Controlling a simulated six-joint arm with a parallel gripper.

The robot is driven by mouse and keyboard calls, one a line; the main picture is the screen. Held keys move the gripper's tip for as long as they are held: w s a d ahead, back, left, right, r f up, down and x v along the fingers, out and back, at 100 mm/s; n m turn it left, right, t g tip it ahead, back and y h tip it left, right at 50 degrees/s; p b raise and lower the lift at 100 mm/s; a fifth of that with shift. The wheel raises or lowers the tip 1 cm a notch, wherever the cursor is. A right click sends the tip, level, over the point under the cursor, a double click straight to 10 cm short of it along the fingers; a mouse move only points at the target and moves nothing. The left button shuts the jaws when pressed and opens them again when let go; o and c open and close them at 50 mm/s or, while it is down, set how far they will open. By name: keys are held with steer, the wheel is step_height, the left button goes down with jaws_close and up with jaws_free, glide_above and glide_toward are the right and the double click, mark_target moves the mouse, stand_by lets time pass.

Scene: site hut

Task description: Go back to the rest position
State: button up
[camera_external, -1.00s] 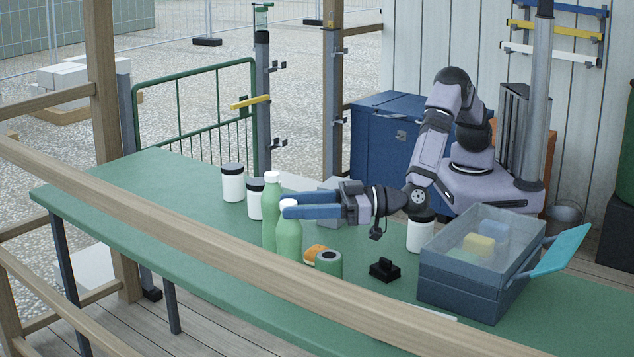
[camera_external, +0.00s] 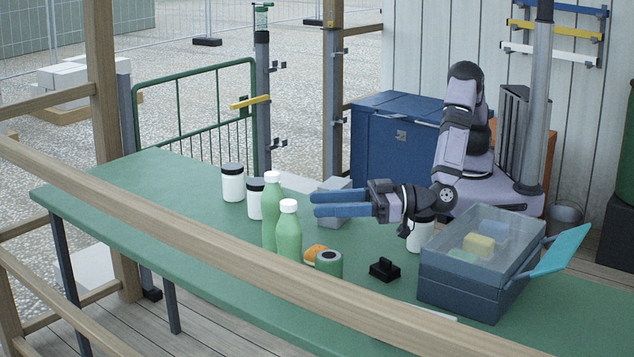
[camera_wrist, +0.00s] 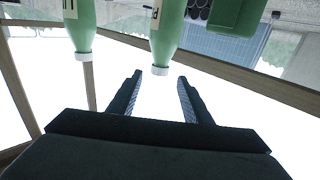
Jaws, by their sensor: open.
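My gripper (camera_external: 314,204) is open and empty, held level above the green table (camera_external: 190,190), its blue fingers pointing left in the external view. It is just right of and behind two green bottles with white caps, the nearer one (camera_external: 289,235) and the farther one (camera_external: 269,212). In the wrist view, my fingers (camera_wrist: 160,97) are spread apart with nothing between them. That view is upside down, and both bottles, one left (camera_wrist: 83,25) and one at centre (camera_wrist: 163,35), hang from its top edge.
White jars with black lids (camera_external: 233,185) stand at the back left. A green can (camera_external: 329,263), orange sponge (camera_external: 312,251) and black object (camera_external: 384,269) lie in front. A blue-grey bin (camera_external: 470,290) holding blocks is at right. A wooden rail (camera_external: 200,230) crosses the foreground.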

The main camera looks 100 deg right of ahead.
steer(key=d+r+g+y+p, duration=0.25)
steer(key=d+g+y, duration=0.25)
steer(key=d, duration=0.3)
steer(key=s+d+f+g+h+p, duration=0.2)
steer(key=s+d+g, duration=0.4)
steer(key=s+d, duration=0.6)
steer(key=s+d+f+g+h+p, duration=0.3)
steer(key=s+d+f+g, duration=0.3)
steer(key=s+d, duration=0.6)
steer(key=d+g+p, duration=0.1)
steer(key=d, duration=0.4)
steer(key=shift+s, duration=0.4)
